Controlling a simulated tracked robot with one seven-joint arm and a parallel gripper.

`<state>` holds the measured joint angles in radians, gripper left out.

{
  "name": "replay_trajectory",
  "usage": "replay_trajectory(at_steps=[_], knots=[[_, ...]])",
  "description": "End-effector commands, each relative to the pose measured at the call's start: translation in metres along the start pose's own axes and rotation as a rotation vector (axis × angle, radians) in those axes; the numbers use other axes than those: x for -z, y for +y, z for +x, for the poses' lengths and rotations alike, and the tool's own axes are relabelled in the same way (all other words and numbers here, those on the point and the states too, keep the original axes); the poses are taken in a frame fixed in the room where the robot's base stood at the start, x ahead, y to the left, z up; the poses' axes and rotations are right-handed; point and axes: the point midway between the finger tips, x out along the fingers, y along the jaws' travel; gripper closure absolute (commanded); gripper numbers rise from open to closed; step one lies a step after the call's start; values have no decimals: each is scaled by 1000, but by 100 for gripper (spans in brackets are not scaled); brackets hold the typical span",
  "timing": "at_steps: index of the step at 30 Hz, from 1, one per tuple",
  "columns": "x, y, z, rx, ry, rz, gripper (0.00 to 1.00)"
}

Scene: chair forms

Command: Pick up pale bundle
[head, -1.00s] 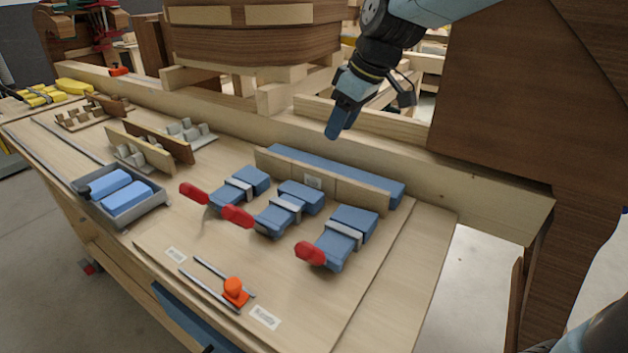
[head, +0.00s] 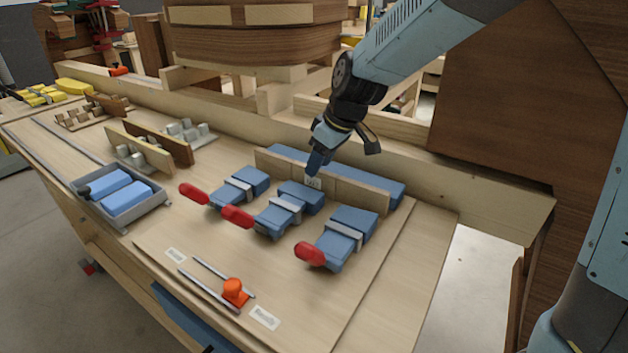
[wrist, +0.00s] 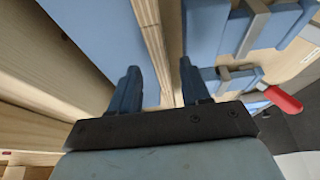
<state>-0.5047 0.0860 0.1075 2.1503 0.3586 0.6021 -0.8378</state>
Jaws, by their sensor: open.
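The pale bundle looks to be the long, light wooden strip (head: 355,194) with a small white label, standing on edge in front of a long blue block (head: 385,185). In the wrist view, the pale strip (wrist: 154,45) has a layered edge and runs between my fingers. My gripper (head: 317,168) is open and points down just above the middle of the strip; one finger shows on each side of it in the wrist view (wrist: 160,72). Whether the fingers touch the strip cannot be told.
Blue clamped blocks with red handles (head: 237,216) stand close in front of the strip. A grey tray (head: 125,215) with blue pieces lies to the left. Smaller pale (head: 140,150) and brown boards (head: 172,147) stand further back left. The front right of the bench is bare.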

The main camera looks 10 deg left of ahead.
Motion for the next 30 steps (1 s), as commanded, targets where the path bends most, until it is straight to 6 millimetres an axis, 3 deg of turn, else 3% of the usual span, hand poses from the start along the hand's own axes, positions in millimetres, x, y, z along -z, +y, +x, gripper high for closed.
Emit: replay_trajectory(at_steps=[6,21,30], knots=[[0,0,21,0,-1,-1,53],[0,0,24,-1,0,0,53],[0,1,23,-1,0,0,81]])
